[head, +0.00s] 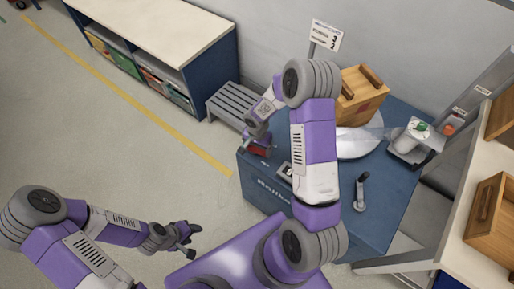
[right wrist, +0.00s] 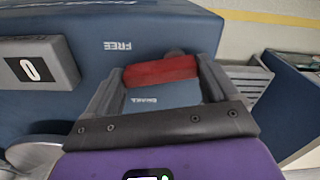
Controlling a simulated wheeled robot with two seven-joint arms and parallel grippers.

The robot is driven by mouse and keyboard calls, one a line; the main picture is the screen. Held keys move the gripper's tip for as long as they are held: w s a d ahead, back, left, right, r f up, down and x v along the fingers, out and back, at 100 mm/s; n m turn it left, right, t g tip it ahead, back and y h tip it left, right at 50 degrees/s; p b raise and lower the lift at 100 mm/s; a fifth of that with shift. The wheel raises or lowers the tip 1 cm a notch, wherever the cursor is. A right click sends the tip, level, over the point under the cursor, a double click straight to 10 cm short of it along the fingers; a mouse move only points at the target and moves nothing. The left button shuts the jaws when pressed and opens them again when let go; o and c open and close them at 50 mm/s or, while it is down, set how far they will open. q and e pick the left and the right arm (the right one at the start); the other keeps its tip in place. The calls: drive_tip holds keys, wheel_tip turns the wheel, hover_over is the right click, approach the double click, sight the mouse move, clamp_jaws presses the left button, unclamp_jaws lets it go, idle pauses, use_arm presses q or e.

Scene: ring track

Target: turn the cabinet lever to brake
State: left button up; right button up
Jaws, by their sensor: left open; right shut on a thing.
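The blue cabinet (head: 325,222) stands right of centre in the head view. Its red lever handle (head: 260,146) is at the cabinet's left end, and it also shows in the right wrist view (right wrist: 160,70). My right gripper (head: 255,143) reaches down to it and is shut on the red handle, with one finger at each end. In the right wrist view the word FREE (right wrist: 118,46) is above left of the handle, and the partly framed word BRAKE (right wrist: 145,100) is below it, between my fingers. The lever's pivot is hidden. My left gripper (head: 192,240) is open and empty above the floor.
A box with a 0 (right wrist: 38,70) sits on the cabinet near the lever. Another grey handle (head: 361,190), a white disc (head: 360,144) and a wooden crate (head: 361,97) are further right. A grey slatted bench (head: 238,103) stands behind. The left floor is clear.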

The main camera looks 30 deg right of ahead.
drive_tip(key=n, duration=0.3)
drive_tip(key=shift+w+d+n, duration=0.2)
drive_tip(key=shift+w+n, duration=0.05)
drive_tip(key=shift+n, duration=0.05)
drive_tip(key=n, duration=0.3)
drive_tip(key=shift+w+d+n, duration=0.15)
drive_tip(key=shift+w+n, duration=0.1)
drive_tip(key=shift+n, duration=0.05)
drive_tip(key=n, duration=0.3)
drive_tip(key=shift+w+n+p, duration=0.3)
drive_tip(key=shift+n+p, duration=0.05)
drive_tip(key=shift+n, duration=0.05)
drive_tip(key=shift+w+n+p, duration=0.2)
drive_tip(key=shift+n, duration=0.9)
drive_tip(key=shift+w+n+p, duration=0.15)
drive_tip(key=shift+n, duration=0.95)
drive_tip(key=o, duration=0.8)
wheel_tip(320, 180, up, 8)
drive_tip(key=p, duration=0.2)
drive_tip(key=shift+f, duration=0.2)
